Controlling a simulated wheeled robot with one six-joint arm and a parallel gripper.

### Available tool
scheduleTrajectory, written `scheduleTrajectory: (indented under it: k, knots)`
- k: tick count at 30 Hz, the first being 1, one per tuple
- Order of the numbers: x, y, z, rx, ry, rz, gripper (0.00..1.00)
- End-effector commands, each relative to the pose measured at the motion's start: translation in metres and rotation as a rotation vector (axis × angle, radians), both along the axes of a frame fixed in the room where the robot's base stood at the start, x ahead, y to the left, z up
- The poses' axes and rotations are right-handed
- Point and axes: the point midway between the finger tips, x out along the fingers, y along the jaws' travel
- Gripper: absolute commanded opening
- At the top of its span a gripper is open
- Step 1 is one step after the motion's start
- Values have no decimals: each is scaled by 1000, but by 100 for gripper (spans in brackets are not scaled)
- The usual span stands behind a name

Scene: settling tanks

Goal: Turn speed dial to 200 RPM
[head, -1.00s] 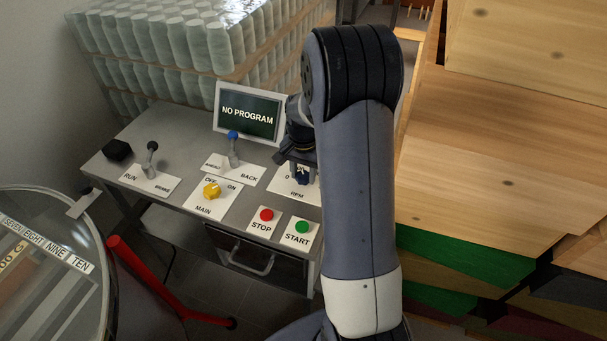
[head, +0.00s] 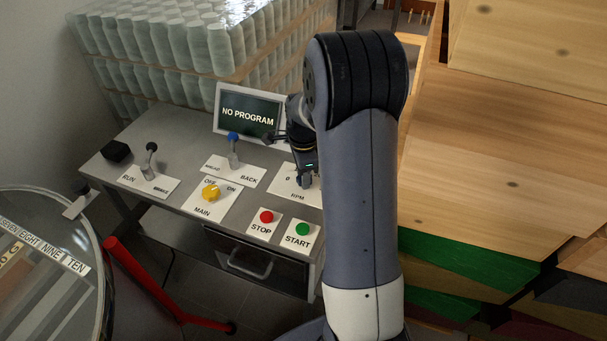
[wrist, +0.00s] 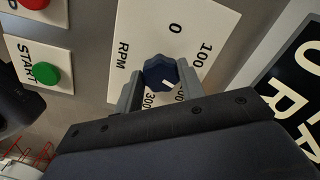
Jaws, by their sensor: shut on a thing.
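The speed dial is a dark blue knob (wrist: 160,72) on a white RPM plate (wrist: 190,28). A short white pointer line on the knob points down and to the right in that view, between the 100 and 300 marks. My gripper (wrist: 158,80) is shut on the knob, one finger on each side. In the head view my gripper (head: 306,178) is at the RPM plate (head: 287,183), and my arm hides the plate's right part.
The screen (head: 248,115) behind reads NO PROGRAM. Wooden crates (head: 510,150) stand at right.

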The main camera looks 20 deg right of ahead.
Motion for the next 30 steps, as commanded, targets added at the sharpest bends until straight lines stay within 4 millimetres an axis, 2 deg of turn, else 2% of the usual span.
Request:
scheduleTrajectory:
  k: [12, 29, 30]
  knots:
    - [1, 0, 0, 0, -2, -204, 14]
    - [1, 0, 1, 0, -2, -236, 14]
    - [1, 0, 1, 0, -2, -236, 38]
